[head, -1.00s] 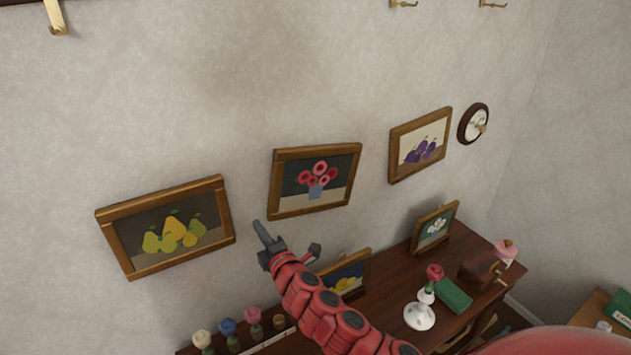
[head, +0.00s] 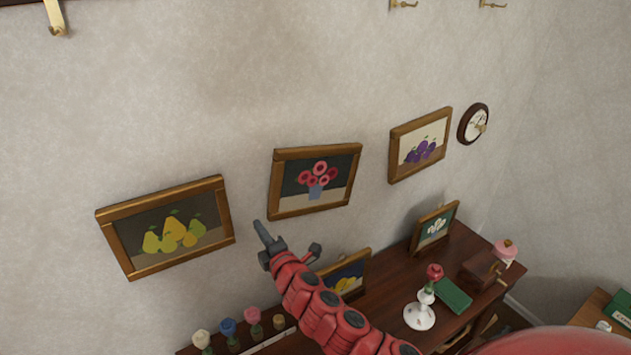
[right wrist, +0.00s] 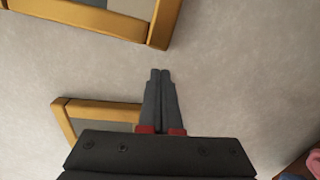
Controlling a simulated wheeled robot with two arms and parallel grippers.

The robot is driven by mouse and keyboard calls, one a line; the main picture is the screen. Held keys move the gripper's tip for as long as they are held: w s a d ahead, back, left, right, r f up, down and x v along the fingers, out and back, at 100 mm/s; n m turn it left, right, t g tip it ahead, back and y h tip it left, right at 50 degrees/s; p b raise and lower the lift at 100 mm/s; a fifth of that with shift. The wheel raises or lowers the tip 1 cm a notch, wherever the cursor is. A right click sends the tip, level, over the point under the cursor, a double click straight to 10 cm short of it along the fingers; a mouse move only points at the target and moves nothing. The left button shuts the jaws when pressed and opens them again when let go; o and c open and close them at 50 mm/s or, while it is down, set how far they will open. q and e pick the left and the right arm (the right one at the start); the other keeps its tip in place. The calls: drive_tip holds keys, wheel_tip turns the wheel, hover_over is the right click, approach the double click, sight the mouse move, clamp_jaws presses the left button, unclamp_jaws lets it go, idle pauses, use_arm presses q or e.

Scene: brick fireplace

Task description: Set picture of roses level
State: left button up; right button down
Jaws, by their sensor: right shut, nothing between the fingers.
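The picture of roses (head: 316,183), pink-red blooms in a blue vase within a wooden frame, hangs on the wall between two other pictures. Its top edge slopes less than those of its neighbours, so it looks tilted clockwise. My right gripper (head: 258,226) is shut and empty, below and left of its lower left corner, apart from the frame. My left gripper is not in view.
Below, a wooden sideboard (head: 385,300) holds a lemon picture (head: 345,275) behind my arm, a white vase (head: 419,317) and several small flowers.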

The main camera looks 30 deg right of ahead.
drive_tip(key=shift+w+d+p, duration=0.15)
drive_tip(key=shift+d+p, duration=0.65)
drive_tip(key=shift+d, duration=1.75)
idle(1.6)
drive_tip(key=shift+a, duration=0.2)
drive_tip(key=shift+a+b, duration=0.45)
drive_tip(key=shift+a, duration=0.4)
drive_tip(key=p, duration=0.1)
approach(275, 219)
drive_tip(key=shift+a, duration=0.85)
drive_tip(key=shift+f, duration=0.15)
